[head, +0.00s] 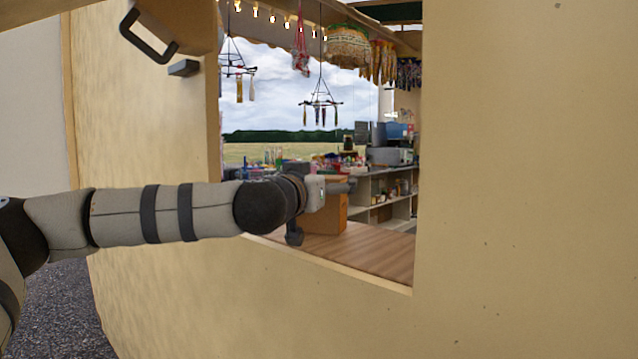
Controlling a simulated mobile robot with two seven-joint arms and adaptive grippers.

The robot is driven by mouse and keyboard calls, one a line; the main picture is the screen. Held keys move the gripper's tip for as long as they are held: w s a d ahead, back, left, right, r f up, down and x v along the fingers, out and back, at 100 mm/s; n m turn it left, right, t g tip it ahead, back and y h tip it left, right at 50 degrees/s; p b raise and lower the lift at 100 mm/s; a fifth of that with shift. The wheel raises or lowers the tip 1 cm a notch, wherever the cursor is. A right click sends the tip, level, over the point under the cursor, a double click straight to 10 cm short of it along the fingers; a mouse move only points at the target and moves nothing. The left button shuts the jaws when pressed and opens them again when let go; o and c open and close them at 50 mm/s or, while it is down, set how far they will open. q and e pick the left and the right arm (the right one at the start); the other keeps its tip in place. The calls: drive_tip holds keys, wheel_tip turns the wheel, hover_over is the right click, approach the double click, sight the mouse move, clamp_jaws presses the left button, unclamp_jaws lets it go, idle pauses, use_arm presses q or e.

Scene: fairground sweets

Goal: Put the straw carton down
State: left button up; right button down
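A brown carton (332,212), which I take for the straw carton, is in the serving window at the wooden counter (375,255). Its lower edge appears to meet the counter top, but I cannot tell if it rests there. My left gripper (317,210) is at the carton's near left side, one finger across its upper part and one lower at its left. The fingers are spread apart. The gripper hides part of the carton, and I cannot tell whether it grips it. My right gripper is not in view.
The cream wall (530,180) frames the window opening. Inside, shelves (385,200) and a cluttered back surface lie behind the carton. Hanging ornaments (320,105) are above. The counter to the right of the carton is bare.

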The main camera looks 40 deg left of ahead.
use_arm(q)
drive_tip(key=shift+s+d+r, duration=0.1)
drive_tip(key=shift+s+r, duration=0.1)
drive_tip(key=shift+s, duration=0.05)
drive_tip(key=p+v, duration=0.2)
drive_tip(key=v, duration=0.8)
drive_tip(key=shift+s+d+r, duration=0.1)
drive_tip(key=shift+s+r, duration=0.1)
drive_tip(key=shift+s, duration=0.2)
drive_tip(key=shift+s+d+f, duration=0.1)
drive_tip(key=shift+s+f, duration=0.15)
drive_tip(key=shift+s, duration=0.05)
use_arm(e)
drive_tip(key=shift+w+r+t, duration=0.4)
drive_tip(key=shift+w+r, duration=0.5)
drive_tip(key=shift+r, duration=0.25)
